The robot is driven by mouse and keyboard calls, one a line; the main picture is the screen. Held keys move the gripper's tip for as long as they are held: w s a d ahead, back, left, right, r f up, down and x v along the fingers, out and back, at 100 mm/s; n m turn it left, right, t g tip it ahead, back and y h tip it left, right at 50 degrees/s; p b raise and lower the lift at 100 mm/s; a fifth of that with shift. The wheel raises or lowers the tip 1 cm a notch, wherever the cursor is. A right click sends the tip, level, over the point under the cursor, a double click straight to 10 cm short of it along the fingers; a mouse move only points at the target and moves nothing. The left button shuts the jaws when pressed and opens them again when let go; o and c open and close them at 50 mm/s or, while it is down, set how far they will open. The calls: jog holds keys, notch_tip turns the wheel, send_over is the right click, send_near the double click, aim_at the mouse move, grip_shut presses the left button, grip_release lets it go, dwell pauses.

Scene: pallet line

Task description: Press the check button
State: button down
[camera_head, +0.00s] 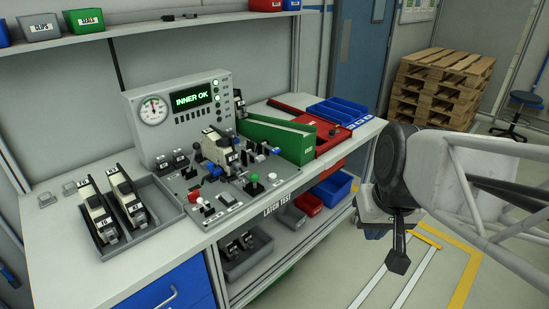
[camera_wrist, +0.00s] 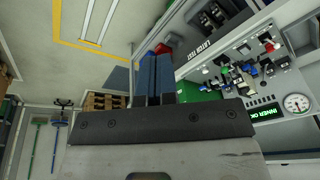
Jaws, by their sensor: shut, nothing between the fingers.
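The latch test panel (camera_head: 190,185) is a grey plate on the workbench. It carries a green knob (camera_head: 255,178), a red-and-white knob (camera_head: 199,200), a flat white button (camera_head: 227,197) and blue clamps around a latch part (camera_head: 221,150). I cannot read which control is labelled check. Behind it, the instrument box (camera_head: 180,120) has a round gauge and a screen (camera_head: 190,98) reading "INNER OK". My gripper (camera_head: 398,264) is off the bench's right side, pointing down, apart from the panel. In the wrist view its fingers (camera_wrist: 155,58) are together and empty; the panel (camera_wrist: 232,75) appears inverted.
A grey tray (camera_head: 160,212) with latch parts stands left of the panel. A green bin (camera_head: 280,140) and red tray (camera_head: 330,139) stand to its right. A lower shelf holds more bins. Pallets (camera_head: 432,85) stand behind my arm. The floor beneath my gripper is open.

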jog(key=w+a+n+y, duration=0.1)
jog(key=w+a+y, duration=0.3)
jog(key=w, duration=1)
jog(key=t+y, duration=0.2)
jog(key=t, duration=0.1)
send_over(274, 175)
notch_tip(274, 175, down, 14)
jog(key=shift+w, duration=0.15)
jog(key=shift+f, duration=0.15)
jog(key=shift+f, duration=4.25)
jog(key=shift+f, duration=0.25)
jog(key=shift+f, duration=0.2)
